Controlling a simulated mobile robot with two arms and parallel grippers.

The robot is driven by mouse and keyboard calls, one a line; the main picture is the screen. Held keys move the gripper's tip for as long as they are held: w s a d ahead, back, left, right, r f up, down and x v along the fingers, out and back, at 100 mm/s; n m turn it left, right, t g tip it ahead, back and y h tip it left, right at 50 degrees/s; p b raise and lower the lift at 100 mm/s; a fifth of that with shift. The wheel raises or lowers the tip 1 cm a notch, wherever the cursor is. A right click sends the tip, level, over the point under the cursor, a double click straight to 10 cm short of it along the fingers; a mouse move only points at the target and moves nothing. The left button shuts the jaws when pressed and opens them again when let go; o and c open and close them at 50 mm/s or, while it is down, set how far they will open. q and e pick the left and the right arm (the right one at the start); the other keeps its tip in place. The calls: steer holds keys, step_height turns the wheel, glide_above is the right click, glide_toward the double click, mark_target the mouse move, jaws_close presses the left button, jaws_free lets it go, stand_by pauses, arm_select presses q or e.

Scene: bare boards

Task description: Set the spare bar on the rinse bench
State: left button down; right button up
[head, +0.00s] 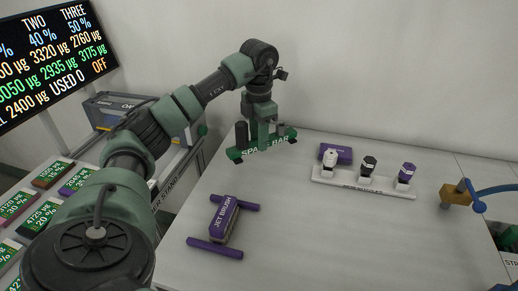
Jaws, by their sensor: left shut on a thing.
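The spare bar (265,147) is a green bar with white lettering on its side, with a dark post at its left end and a grey one near its right. My left gripper (263,122) points down and is shut on its middle. The bar looks roughly level at the back left of a pale grey bench top (330,235), which I take for the rinse bench. I cannot tell whether the bar touches the surface or hangs just above it. My right gripper is out of view.
A purple jet brush (224,220) lies front left on the bench. A white rack (364,184) with several bottles and a purple block (336,154) stand at the back. A brass fitting (456,194) with a blue hose is at right. The bench's middle is clear.

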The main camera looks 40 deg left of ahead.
arm_select(q)
step_height(320, 180, down, 4)
steer(key=shift+f, duration=0.15)
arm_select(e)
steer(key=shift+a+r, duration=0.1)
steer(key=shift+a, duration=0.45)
arm_select(q)
steer(key=shift+f, duration=0.1)
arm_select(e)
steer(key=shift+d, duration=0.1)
arm_select(q)
steer(key=c, duration=1.1)
jaws_free()
steer(key=shift+o, duration=0.2)
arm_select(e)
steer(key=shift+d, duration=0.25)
